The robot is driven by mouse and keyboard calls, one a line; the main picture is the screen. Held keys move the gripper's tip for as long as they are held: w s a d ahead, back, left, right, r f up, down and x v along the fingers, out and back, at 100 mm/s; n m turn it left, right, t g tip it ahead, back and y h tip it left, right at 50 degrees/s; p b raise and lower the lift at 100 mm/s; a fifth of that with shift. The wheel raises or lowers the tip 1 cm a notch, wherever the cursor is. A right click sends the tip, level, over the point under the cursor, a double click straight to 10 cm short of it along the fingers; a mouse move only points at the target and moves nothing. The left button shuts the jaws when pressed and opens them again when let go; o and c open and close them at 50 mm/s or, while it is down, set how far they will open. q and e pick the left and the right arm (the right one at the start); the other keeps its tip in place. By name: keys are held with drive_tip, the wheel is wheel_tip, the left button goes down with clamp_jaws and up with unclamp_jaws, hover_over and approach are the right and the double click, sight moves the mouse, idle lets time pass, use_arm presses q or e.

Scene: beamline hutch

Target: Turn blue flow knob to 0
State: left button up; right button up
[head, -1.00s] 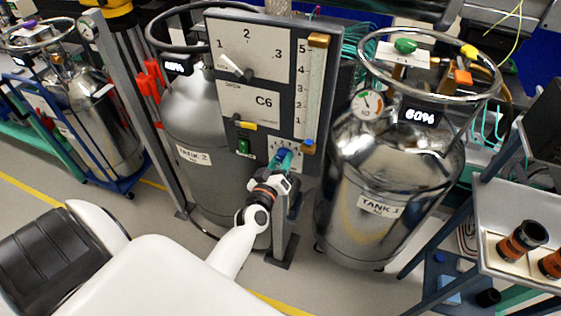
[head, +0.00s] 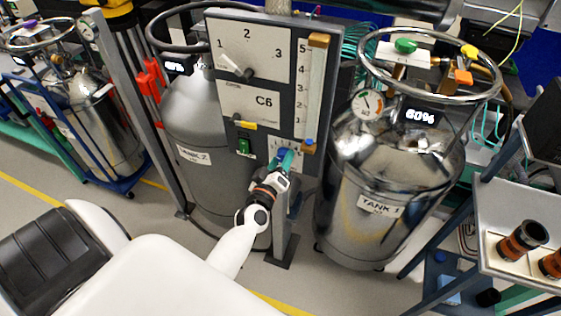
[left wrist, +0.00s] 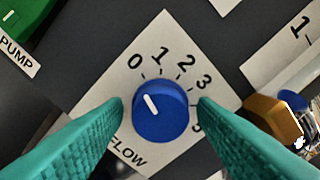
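The blue flow knob (left wrist: 160,112) sits on a white scale plate (left wrist: 165,42) marked from 0 upward. Its white mark points up and left, roughly toward the 0. My left gripper (left wrist: 160,101) is open, with one teal finger on each side of the knob. A gap shows between the left finger and the knob; the right finger is very close to it, and I cannot tell if it touches. In the head view my left gripper (head: 284,160) is at the lower part of the C6 panel (head: 222,98) and hides the knob. My right gripper is not in view.
A green pump switch (head: 243,146) and a yellow-tipped lever (head: 243,124) are left of the gripper on the panel. A flow tube (head: 313,90) stands above right. Tank 2 (head: 193,125) is behind the panel, and tank 1 (head: 365,215) stands close on the right.

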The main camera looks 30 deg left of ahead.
use_arm(q)
drive_tip(key=shift+o, duration=0.3)
drive_tip(key=shift+s, duration=0.1)
drive_tip(key=shift+s+d+f, duration=0.1)
drive_tip(key=shift+s, duration=0.2)
drive_tip(key=b+v, duration=0.2)
drive_tip(key=v, duration=0.9)
drive_tip(key=shift+b, duration=0.3)
drive_tip(key=shift+s+d, duration=0.1)
